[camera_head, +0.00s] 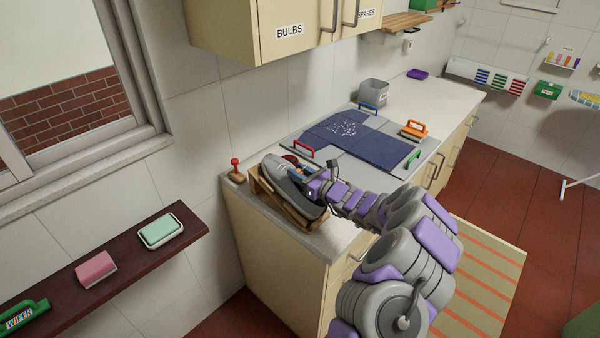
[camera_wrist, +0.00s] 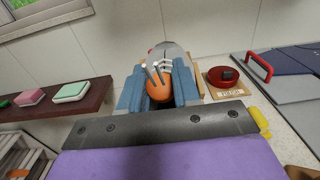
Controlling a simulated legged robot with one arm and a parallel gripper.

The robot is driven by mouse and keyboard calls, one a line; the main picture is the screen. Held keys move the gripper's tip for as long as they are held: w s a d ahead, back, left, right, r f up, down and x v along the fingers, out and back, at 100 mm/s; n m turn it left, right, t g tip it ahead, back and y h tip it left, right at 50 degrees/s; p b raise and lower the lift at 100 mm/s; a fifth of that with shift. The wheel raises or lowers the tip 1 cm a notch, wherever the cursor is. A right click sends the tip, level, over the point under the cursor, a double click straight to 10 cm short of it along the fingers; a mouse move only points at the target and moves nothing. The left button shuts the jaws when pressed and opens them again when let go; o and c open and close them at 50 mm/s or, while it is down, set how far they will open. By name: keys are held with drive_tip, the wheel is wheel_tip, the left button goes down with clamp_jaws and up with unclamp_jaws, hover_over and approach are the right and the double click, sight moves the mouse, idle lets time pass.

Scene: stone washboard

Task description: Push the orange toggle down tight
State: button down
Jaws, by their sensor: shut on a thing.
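A grey shoe (camera_head: 283,178) rests on a tilted wooden stand (camera_head: 284,211) at the near left corner of the counter. My gripper (camera_head: 299,173) reaches over the shoe from the right. In the wrist view, my gripper's blue fingers (camera_wrist: 158,92) are closed on either side of the orange toggle (camera_wrist: 158,90). Pale lace cords (camera_wrist: 155,71) run through the toggle, with ends sticking up beyond it. The shoe's grey toe or tongue part (camera_wrist: 170,50) shows behind. The toggle is hidden by my gripper in the head view.
A red knob (camera_head: 235,163) stands on the counter left of the shoe. A blue mat (camera_head: 345,135) and red handle (camera_head: 303,149) are farther right. A dark shelf (camera_head: 110,262) is at left.

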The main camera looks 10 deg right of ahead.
drive_tip(key=shift+f, duration=0.2)
drive_tip(key=c, duration=0.8)
unclamp_jaws()
drive_tip(key=shift+a, duration=0.1)
drive_tip(key=shift+r, duration=0.1)
drive_tip(key=shift+s+d, duration=0.3)
drive_tip(key=shift+d, duration=0.1)
drive_tip(key=p+v, duration=0.2)
drive_tip(key=v, duration=1.4)
drive_tip(key=shift+s+d+p, duration=0.1)
drive_tip(key=shift+s+p, duration=0.1)
drive_tip(key=shift+p, duration=0.2)
